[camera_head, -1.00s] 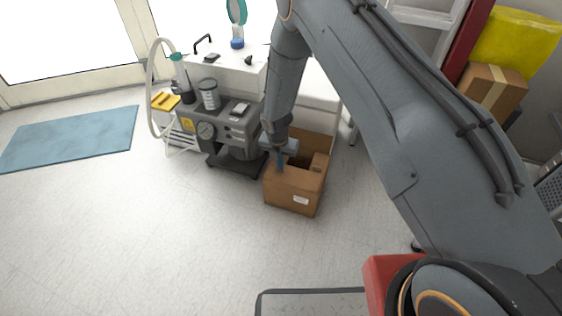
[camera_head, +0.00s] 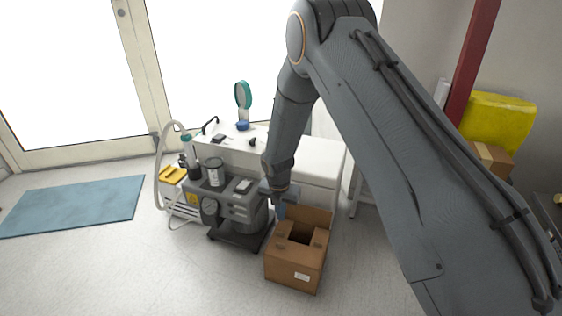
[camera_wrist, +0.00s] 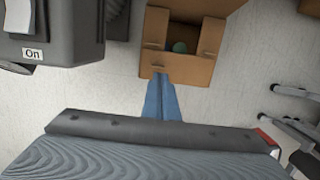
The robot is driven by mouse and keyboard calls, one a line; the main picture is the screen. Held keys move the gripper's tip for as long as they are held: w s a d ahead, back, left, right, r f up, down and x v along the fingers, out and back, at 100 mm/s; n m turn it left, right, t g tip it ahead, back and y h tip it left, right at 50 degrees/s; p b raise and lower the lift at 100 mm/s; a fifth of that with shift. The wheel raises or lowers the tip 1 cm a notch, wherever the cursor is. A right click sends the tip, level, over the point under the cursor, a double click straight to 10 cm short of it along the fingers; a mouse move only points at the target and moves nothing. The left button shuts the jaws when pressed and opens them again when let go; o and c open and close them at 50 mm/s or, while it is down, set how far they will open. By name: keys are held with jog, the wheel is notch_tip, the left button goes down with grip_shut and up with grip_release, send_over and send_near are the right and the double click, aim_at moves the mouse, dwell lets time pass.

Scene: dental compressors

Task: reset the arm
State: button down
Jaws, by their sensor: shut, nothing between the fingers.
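My gripper (camera_head: 280,211) is beside the upper rim of an open cardboard box (camera_head: 294,271) in the head view, partly hidden by my own wrist. In the wrist view, my gripper's blue fingers (camera_wrist: 161,80) are together with nothing between them. They point toward the near edge of the cardboard box (camera_wrist: 176,66). A small green round thing (camera_wrist: 180,46) lies inside the box. In the head view the box's inside is dark and the green thing does not show.
A grey dental compressor (camera_head: 233,208) stands left of the box, and its "On" switch (camera_wrist: 33,54) shows in the wrist view. A blue mat (camera_head: 75,205) lies left. The front floor is clear.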

jog(key=s+d+r+m, duration=0.1)
jog(key=s+r+m, duration=0.55)
jog(key=r, duration=0.55)
jog(key=s+d+r+m, duration=0.1)
jog(key=s+r+m, duration=0.55)
jog(key=r, duration=0.45)
jog(key=s+d+r+m+g, duration=0.1)
jog(key=s+d+r+m, duration=0.1)
jog(key=s+r+m, duration=0.4)
jog(key=s+d+r+m+y+p, duration=0.15)
jog(key=s+m, duration=0.25)
jog(key=s, duration=0.5)
jog(key=s+d+r+m+g+h, duration=0.1)
jog(key=s+d+r+m, duration=0.1)
jog(key=s+r+m, duration=0.4)
jog(key=s+d+r+m+p, duration=0.1)
jog(key=d+r+m+p, duration=0.2)
jog(key=d+r+p, duration=0.8)
jog(key=shift+s+d+r+p, duration=0.25)
jog(key=shift+s+r+p, duration=0.05)
jog(key=shift+p, duration=4.55)
jog(key=c, duration=2.5)
grip_release()
